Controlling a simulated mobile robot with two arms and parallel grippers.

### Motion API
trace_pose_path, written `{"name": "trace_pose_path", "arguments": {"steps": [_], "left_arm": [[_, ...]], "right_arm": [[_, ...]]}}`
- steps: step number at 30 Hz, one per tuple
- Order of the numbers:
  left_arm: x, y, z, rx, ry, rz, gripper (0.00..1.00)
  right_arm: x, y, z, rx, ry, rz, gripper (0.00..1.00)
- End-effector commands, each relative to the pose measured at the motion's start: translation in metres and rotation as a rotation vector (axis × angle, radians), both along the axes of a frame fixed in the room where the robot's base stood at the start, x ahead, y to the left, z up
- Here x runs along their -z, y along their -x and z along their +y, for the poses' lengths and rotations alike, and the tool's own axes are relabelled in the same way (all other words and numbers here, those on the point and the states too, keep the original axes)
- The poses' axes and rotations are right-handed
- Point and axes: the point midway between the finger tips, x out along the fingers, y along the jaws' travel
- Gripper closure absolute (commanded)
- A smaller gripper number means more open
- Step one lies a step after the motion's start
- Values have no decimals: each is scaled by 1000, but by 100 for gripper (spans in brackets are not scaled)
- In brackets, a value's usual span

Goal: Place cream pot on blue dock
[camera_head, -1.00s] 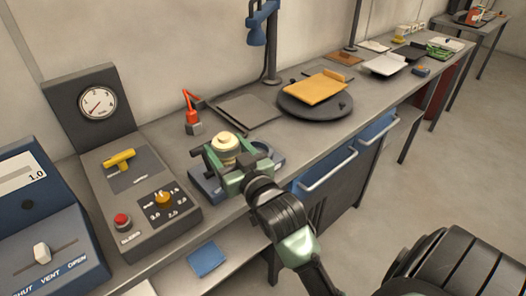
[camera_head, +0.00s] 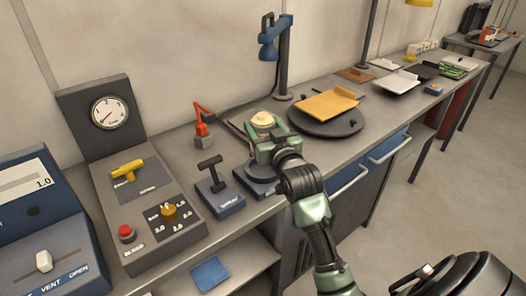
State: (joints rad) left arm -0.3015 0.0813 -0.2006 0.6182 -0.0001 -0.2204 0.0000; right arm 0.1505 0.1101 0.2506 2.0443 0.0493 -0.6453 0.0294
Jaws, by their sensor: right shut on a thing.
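The cream pot (camera_head: 263,119) is between the jaws of my right gripper (camera_head: 266,145), which is shut on it. Its round cream top shows above the jaws; its lower part is hidden. The gripper is at the bench, just above or beside a low blue-grey base (camera_head: 243,179) with a dark round part, which it partly covers. I cannot tell if the pot touches anything below. A flat blue square (camera_head: 210,273) lies on the lower shelf. I cannot tell which blue piece is the dock. My left gripper is not in view.
A T-handled device on a blue-grey base (camera_head: 222,199) stands close left of the gripper. A red-armed device (camera_head: 203,133) and blue lamp (camera_head: 270,48) stand behind. A dark round plate (camera_head: 326,125) with an orange board (camera_head: 328,103) is to the right. A gauge panel (camera_head: 150,215) is left.

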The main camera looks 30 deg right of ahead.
Motion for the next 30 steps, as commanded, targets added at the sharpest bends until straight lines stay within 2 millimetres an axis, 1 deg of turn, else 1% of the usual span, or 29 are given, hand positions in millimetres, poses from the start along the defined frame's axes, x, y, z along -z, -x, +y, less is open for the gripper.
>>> {"name": "trace_pose_path", "arguments": {"steps": [1,3,9,16,19,29,30], "left_arm": [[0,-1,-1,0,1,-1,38],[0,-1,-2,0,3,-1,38],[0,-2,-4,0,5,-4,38],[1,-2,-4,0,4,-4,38],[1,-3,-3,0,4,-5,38],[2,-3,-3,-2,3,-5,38],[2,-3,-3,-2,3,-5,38]], "right_arm": [[12,0,0,0,0,1,95],[23,0,0,0,1,-1,95],[38,0,0,0,2,-4,95],[72,0,0,0,0,-1,95],[78,0,0,0,1,-4,95],[80,0,0,0,2,-5,95],[82,0,0,0,1,-1,32]]}}
